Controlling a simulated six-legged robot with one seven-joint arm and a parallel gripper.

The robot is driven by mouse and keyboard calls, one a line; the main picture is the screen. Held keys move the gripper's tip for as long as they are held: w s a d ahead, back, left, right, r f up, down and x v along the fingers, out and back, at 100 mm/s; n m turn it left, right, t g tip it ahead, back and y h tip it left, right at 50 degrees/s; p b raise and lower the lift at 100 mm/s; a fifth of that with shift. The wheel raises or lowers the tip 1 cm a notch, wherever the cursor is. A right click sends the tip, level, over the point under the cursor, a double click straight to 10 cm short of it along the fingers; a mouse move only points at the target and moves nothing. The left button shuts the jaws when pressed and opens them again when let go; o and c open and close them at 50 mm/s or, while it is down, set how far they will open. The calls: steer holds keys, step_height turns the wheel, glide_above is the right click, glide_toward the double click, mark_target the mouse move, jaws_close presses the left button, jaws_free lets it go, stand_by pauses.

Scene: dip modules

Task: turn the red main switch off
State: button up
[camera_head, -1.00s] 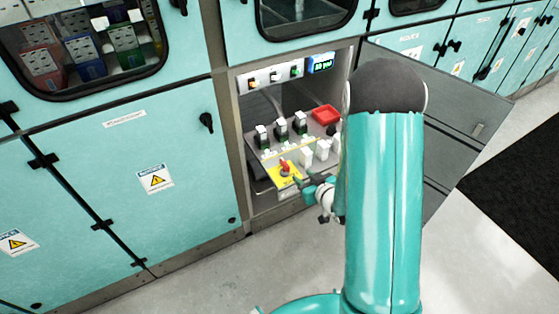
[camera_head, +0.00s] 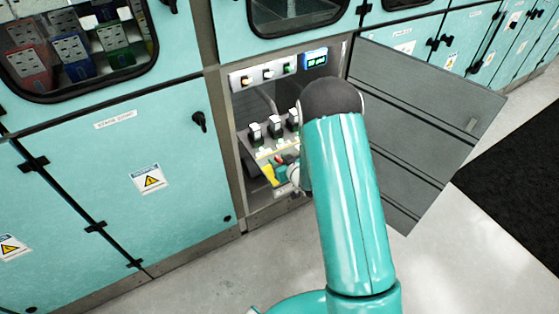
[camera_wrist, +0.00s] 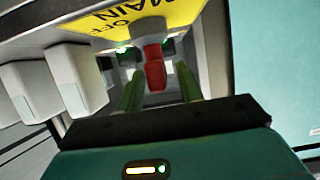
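The red main switch handle (camera_wrist: 154,72) shows in the wrist view, in front of a yellow plate (camera_wrist: 150,12) with the upside-down words "MAIN" and "OFF". My gripper (camera_wrist: 160,85) has its two green fingers on either side of the red handle, with narrow gaps visible, so it looks open around it. In the head view my gripper (camera_head: 281,173) is at the yellow plate (camera_head: 267,171) low in the open cabinet bay. My arm and gripper hide most of the red handle there.
White blocks (camera_wrist: 75,85) sit left of the gripper in the wrist view. The open grey door (camera_head: 420,110) lies to the right of the bay. The floor in front is clear.

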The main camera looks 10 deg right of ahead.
steer(key=shift+c, duration=0.5)
jaws_close()
steer(key=shift+m+h, duration=0.4)
steer(key=shift+h, duration=0.1)
steer(key=m+h, duration=0.3)
steer(key=h, duration=0.1)
steer(key=shift+a+m+t, duration=0.15)
steer(key=shift+m+t, duration=0.15)
steer(key=shift+m, duration=0.1)
steer(key=m+h, duration=0.2)
steer(key=m+g+h, duration=0.1)
steer(key=m+h, duration=0.1)
steer(key=h, duration=0.1)
steer(key=shift+m+g, duration=0.3)
steer(key=m+g+h, duration=0.4)
steer(key=m+h, duration=0.1)
steer(key=shift+m+g+h, duration=0.9)
steer(key=shift+m+g, duration=0.8)
steer(key=shift+m, duration=0.1)
steer(key=shift+d, duration=0.2)
